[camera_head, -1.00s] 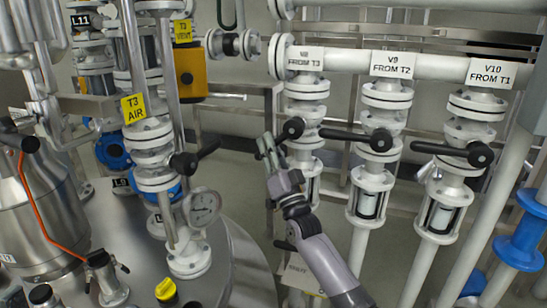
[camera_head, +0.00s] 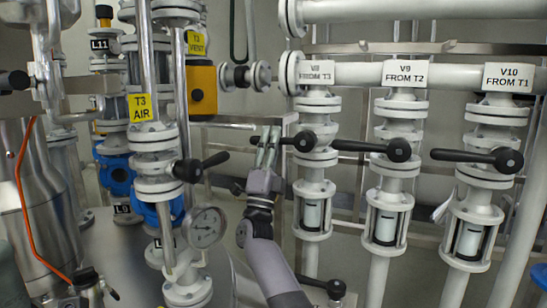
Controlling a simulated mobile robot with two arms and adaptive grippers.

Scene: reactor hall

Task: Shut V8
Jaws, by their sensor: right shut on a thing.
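The V8 label (camera_head: 315,73), reading "FROM T3", is on the white pipe at the upper middle. Below it is the V8 valve (camera_head: 318,128), a white flanged body with a black lever. The V8 lever (camera_head: 287,141) points left from its round black hub, roughly level in the picture. My right gripper (camera_head: 267,142) is shut on the lever, left of the hub, with my grey arm coming up from below. The fingers hide part of the lever. My left gripper is not in view.
The V9 valve (camera_head: 399,130) and V10 valve (camera_head: 494,135) stand to the right, both with black levers pointing left. The V9 lever (camera_head: 350,144) reaches close to V8.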

